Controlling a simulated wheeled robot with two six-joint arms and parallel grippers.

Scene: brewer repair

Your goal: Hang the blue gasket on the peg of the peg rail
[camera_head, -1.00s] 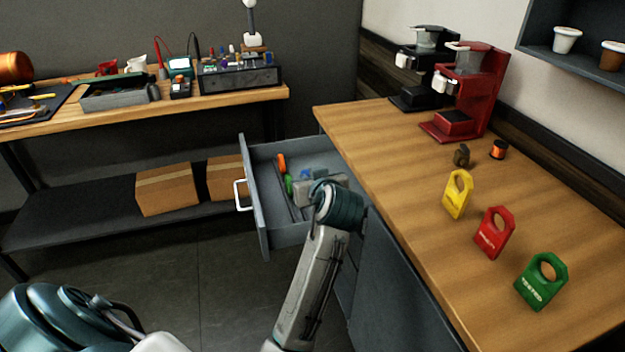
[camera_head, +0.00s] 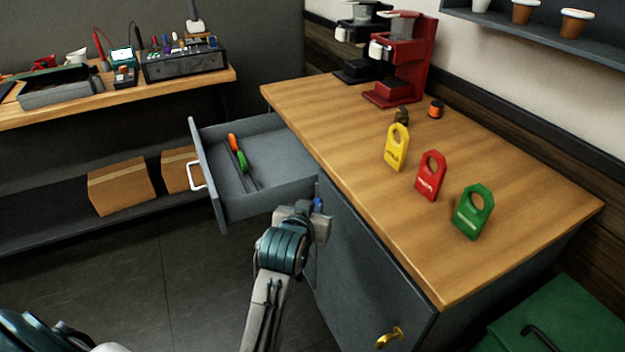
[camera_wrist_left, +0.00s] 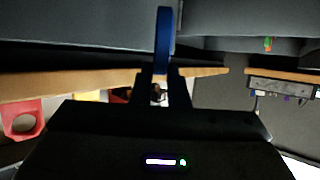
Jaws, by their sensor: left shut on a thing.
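My left gripper (camera_head: 316,216) is shut on the blue gasket (camera_wrist_left: 164,40), which stands edge-on between the two fingers in the left wrist view. In the head view only a small blue bit of the gasket (camera_head: 318,203) shows past the gripper, beside the cabinet front and below the counter edge. A brass peg-like fitting (camera_head: 390,337) sticks out of the cabinet low at the bottom of the head view. I cannot tell whether it belongs to the peg rail; no rail is clearly visible. My right gripper is not in view.
The open drawer (camera_head: 207,180) holds orange- and green-handled tools, left of my gripper. Yellow (camera_head: 397,148), red (camera_head: 431,176) and green (camera_head: 472,212) tags stand on the wooden counter (camera_head: 350,190). A green box (camera_head: 560,325) is at lower right. Floor space is clear at left.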

